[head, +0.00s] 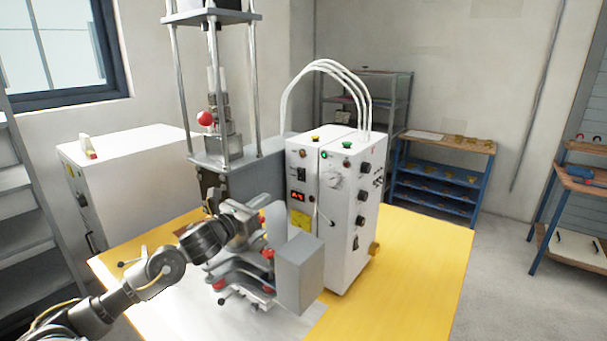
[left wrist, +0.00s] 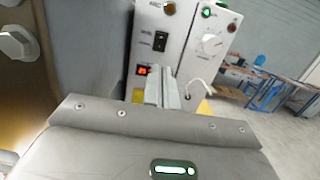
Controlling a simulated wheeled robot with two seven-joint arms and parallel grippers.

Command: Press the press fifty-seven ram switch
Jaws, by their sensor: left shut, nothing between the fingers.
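A white control box (head: 332,200) stands on the yellow table beside the press. I cannot read which switch bears the name fifty-seven. In the left wrist view, the rocker switch (left wrist: 160,41) is above and beyond my fingertips, and the display (left wrist: 143,70) is just left of them. My left gripper (left wrist: 166,88) is shut and empty, pointing at the panel. In the head view, my left gripper (head: 258,215) is left of the box, partly hidden among press parts. My right gripper is out of view.
The press frame (head: 215,80) with a red ball knob (head: 205,118) rises behind my left gripper. White hoses (head: 330,68) arch over the box. The yellow table (head: 425,250) is clear at right.

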